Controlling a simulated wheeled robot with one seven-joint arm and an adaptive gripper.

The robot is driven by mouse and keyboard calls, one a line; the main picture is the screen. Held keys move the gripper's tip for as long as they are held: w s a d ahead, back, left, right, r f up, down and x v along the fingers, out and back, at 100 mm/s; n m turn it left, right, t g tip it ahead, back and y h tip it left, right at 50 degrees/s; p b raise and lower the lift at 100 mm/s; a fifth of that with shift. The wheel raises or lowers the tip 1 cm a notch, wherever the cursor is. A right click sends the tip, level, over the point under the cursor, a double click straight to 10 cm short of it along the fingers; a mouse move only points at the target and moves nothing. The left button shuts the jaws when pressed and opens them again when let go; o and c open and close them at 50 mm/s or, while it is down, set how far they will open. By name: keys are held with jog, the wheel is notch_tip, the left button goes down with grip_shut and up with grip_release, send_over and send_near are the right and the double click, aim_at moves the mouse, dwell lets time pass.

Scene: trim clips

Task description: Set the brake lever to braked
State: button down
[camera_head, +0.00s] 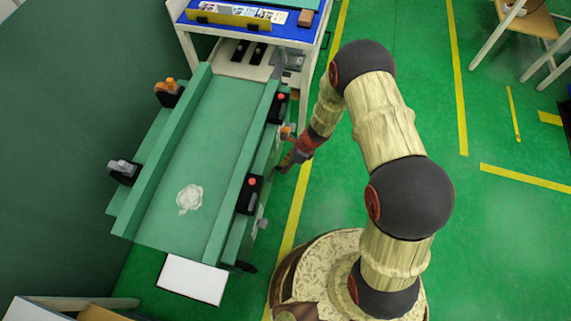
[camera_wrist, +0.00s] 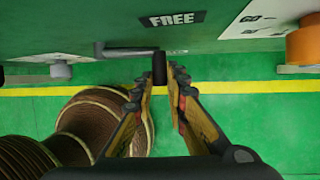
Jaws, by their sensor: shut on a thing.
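The brake lever (camera_wrist: 128,50) is a grey arm on the green side panel, with a dark grip at its right end. In the wrist view it lies roughly level below a black "FREE" label (camera_wrist: 172,18). My gripper (camera_wrist: 158,80) is shut on the dark grip, one finger on each side. In the head view my gripper (camera_head: 286,164) is at the right side of the green conveyor (camera_head: 212,125); the lever cannot be made out there. No braked mark can be read.
An orange knob (camera_wrist: 304,45) sits right of the lever by a "GO" label (camera_wrist: 262,18), and a grey knob (camera_wrist: 60,70) sits left. A blue-topped table (camera_head: 215,30) stands at the conveyor's far end. Green floor to the right is mostly clear.

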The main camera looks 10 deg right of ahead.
jog(key=shift+f+g+y+p, duration=0.45)
jog(key=shift+g+p, duration=0.25)
jog(key=shift+p, duration=0.6)
jog(key=shift+s+f+m+g, duration=0.1)
jog(key=shift+f+m+g, duration=0.2)
jog(key=shift+f+g, duration=0.3)
jog(key=shift+s+a+f+g+y+b, duration=0.1)
jog(key=shift+s+f+g+y+b, duration=0.15)
jog(key=shift+f+g, duration=0.2)
jog(key=shift+f+g+y+b, duration=0.1)
jog(key=shift+f+g+y, duration=0.2)
jog(key=shift+g, duration=0.15)
jog(key=shift+s+a+f+m+g+y+b, duration=0.15)
jog(key=shift+s+f+m+g+y+b, duration=0.2)
jog(key=shift+g+b, duration=0.4)
jog(key=c, duration=1.8)
grip_release()
jog(key=shift+o, duration=0.2)
